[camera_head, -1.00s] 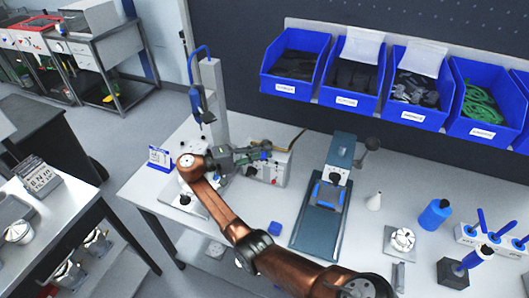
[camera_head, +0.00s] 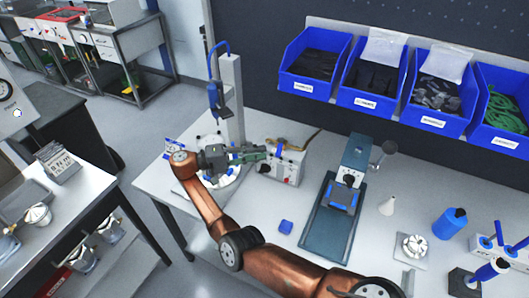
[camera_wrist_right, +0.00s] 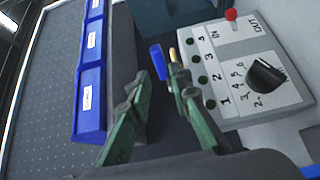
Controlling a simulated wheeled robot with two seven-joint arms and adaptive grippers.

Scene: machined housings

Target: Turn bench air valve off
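A pale valve box (camera_head: 283,166) stands on the bench near its back edge, with a small blue lever (camera_head: 276,153) at its left. In the right wrist view the box (camera_wrist_right: 240,62) has numbered green ports, IN and OUT marks and a black dial (camera_wrist_right: 265,77). There the blue lever (camera_wrist_right: 160,62) stands beside a brass fitting (camera_wrist_right: 173,55), just ahead of my right gripper's fingertips. My right gripper (camera_head: 264,153) has green fingers spread apart (camera_wrist_right: 159,82) with nothing clamped between them. Whether a finger touches the lever I cannot tell. My left gripper is out of view.
A blue tool hangs on an upright stand (camera_head: 231,100) behind my right wrist. A teal press (camera_head: 326,235) stands right of the box. Blue bins (camera_head: 372,98) hang on the back wall. A small blue block (camera_head: 286,227) lies in front on the bench.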

